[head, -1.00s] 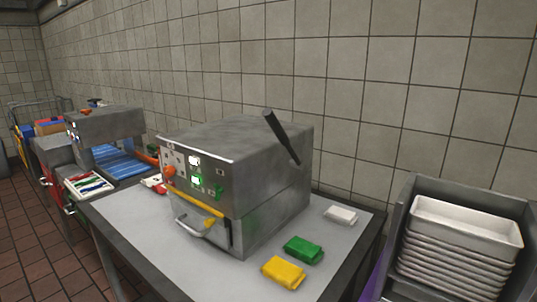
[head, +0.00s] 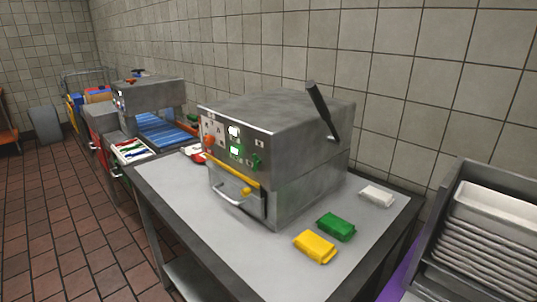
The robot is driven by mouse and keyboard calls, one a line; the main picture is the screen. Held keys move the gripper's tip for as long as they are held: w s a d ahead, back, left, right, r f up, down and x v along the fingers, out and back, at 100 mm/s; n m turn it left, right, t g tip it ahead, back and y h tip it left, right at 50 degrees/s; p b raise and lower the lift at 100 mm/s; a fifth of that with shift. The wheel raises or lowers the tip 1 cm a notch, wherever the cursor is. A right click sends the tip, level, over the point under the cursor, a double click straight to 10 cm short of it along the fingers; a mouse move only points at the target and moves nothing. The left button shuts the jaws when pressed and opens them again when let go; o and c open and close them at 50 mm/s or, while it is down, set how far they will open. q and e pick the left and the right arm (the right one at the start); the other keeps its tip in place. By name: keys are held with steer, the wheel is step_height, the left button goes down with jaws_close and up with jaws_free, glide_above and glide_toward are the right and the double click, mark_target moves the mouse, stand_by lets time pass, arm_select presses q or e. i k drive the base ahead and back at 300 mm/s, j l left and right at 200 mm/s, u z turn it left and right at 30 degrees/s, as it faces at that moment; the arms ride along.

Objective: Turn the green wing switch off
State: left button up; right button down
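The green wing switch (head: 256,161) is on the front panel of a grey metal machine (head: 290,128), at the panel's right side. It is small, and its exact setting is hard to tell. Two lit displays are to its left: a white one (head: 234,131) above and a green one (head: 236,151) below. An orange knob (head: 209,140) is at the panel's left side. Neither of my grippers shows in the head view.
The machine stands on a grey table (head: 185,215) with a yellow packet (head: 314,246), a green packet (head: 336,226) and a white packet (head: 377,195) at its right. Stacked white trays (head: 485,240) are at the far right. Brown tiled floor (head: 70,230) is clear at the left.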

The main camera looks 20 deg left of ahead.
mark_target(257, 161)
steer(key=i+j, duration=0.1)
steer(key=j, duration=0.75)
steer(key=i+j+z, duration=0.15)
steer(key=j, duration=0.7)
steer(key=k, duration=0.05)
